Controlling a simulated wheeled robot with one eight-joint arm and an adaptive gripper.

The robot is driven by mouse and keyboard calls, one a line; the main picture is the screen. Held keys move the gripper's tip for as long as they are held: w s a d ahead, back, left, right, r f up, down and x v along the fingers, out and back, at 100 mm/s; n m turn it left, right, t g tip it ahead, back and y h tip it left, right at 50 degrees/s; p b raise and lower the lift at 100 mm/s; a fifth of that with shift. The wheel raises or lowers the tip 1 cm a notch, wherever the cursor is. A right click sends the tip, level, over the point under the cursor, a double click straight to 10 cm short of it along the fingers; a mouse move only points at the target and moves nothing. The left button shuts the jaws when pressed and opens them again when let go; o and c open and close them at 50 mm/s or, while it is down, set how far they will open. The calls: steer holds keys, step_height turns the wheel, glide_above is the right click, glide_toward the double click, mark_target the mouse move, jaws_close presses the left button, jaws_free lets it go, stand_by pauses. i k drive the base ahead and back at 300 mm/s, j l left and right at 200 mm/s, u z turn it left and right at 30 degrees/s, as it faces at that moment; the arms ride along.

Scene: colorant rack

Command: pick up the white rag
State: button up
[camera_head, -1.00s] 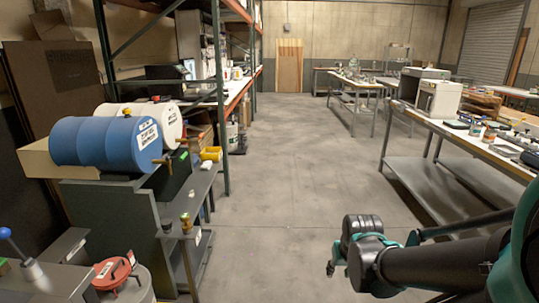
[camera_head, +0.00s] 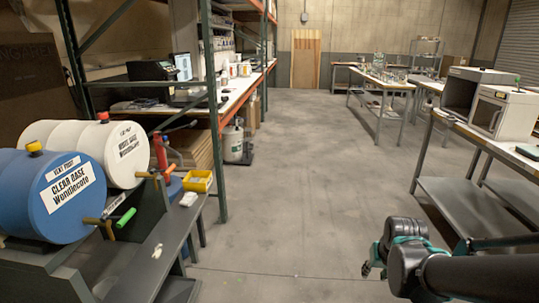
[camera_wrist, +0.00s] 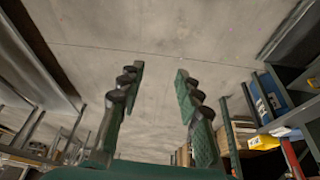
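A small white item (camera_head: 188,199), which may be the white rag, lies on the dark bench at the left, just in front of the yellow bin (camera_head: 198,181). It is too small to be sure of. My gripper (camera_head: 372,262) hangs over the open floor at the lower right of the head view, well away from the bench. In the wrist view my gripper (camera_wrist: 160,70) has its two fingers apart, with only bare floor between them. The rag cannot be made out in the wrist view.
A blue drum (camera_head: 45,200) and a white drum (camera_head: 105,150) lie on a stand at the left. A tall shelf rack (camera_head: 213,110) stands behind them. A metal table (camera_head: 480,215) with white machines is at the right. The aisle floor (camera_head: 300,180) is clear.

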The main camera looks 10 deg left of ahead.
mark_target(188, 200)
steer(key=i+u, duration=0.15)
steer(key=i, duration=0.3)
steer(key=i+l+u, duration=0.15)
steer(key=i, duration=0.3)
steer(key=i+l+u, duration=0.15)
steer(key=i, duration=0.3)
steer(key=i+l+u, duration=0.15)
steer(key=i, duration=0.25)
steer(key=i+u, duration=0.3)
steer(key=i+l+u, duration=0.65)
steer(key=i, duration=0.15)
steer(key=i+j, duration=0.15)
steer(key=j, duration=0.1)
